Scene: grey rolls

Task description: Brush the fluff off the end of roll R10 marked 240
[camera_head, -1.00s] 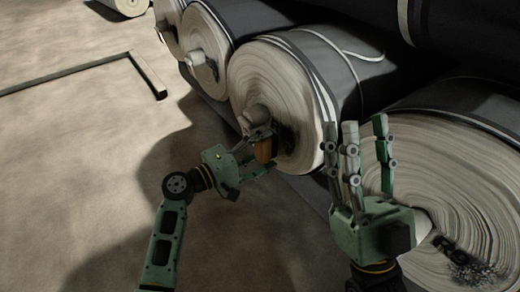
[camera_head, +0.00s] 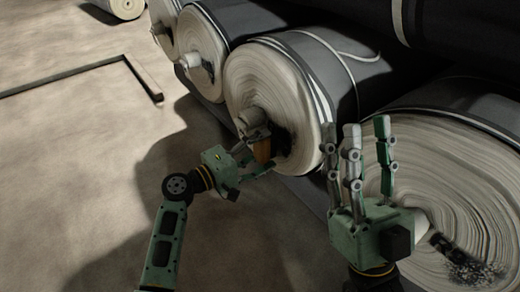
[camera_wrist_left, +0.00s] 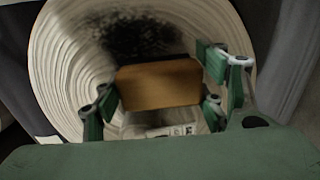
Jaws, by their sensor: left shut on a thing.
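My left gripper (camera_head: 245,165) is shut on a brush with a brown wooden body (camera_head: 263,149), close in front of the lower part of the middle roll's pale end (camera_head: 268,85). The brush also shows between the fingers in the left wrist view (camera_wrist_left: 158,84). Dark fluff (camera_head: 283,138) lies on that end beside the brush; in the wrist view the fluff (camera_wrist_left: 140,38) is above it. I cannot read the roll's number, nor tell whether the bristles touch. My right gripper (camera_head: 360,150) is open and empty, fingers upright, before the nearest roll (camera_head: 440,160).
The nearest roll has a dark mark and fluff (camera_head: 475,270) low on its end and a protruding core. Farther rolls (camera_head: 197,60) stand in line behind, with dark rolls stacked above.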

